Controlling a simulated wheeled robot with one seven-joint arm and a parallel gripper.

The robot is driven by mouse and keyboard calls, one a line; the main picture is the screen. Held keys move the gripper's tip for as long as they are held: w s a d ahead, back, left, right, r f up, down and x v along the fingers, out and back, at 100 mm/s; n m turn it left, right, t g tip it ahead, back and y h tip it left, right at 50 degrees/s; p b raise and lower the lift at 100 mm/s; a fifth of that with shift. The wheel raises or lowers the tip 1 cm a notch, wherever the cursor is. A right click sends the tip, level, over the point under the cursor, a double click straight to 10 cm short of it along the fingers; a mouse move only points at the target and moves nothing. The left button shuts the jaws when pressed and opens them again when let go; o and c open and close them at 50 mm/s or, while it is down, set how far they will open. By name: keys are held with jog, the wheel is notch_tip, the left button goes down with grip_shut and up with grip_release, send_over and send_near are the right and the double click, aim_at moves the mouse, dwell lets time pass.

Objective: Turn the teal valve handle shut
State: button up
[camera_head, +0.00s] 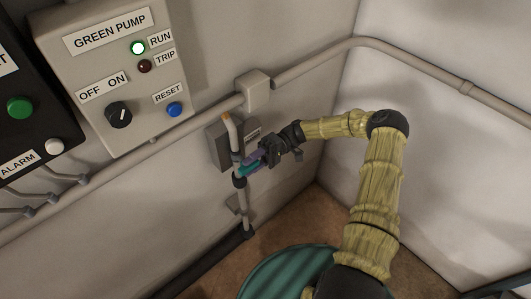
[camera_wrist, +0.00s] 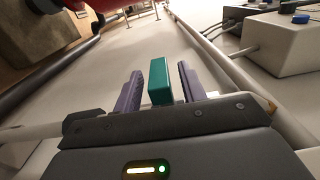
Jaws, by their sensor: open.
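The teal valve handle (camera_wrist: 159,82) stands between the two purple fingers of my gripper (camera_wrist: 160,92) in the wrist view. Narrow gaps show on both sides of it, so the jaws are open around it. In the head view the teal handle (camera_head: 249,169) shows on the vertical grey pipe (camera_head: 243,205), partly hidden by my gripper (camera_head: 254,161). My gripper reaches it from the right. The handle's pivot is hard to make out.
A grey box (camera_head: 222,147) is on the wall behind the pipe. The green pump panel (camera_head: 112,72) with knob and buttons is up left. A conduit (camera_head: 313,66) runs along the wall above. A dark pipe (camera_head: 205,266) lies low along the wall.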

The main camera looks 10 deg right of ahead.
jog(key=b+v, duration=0.5)
jog(key=v, duration=1.2)
jog(key=shift+f, duration=0.1)
jog(key=shift+s, duration=0.15)
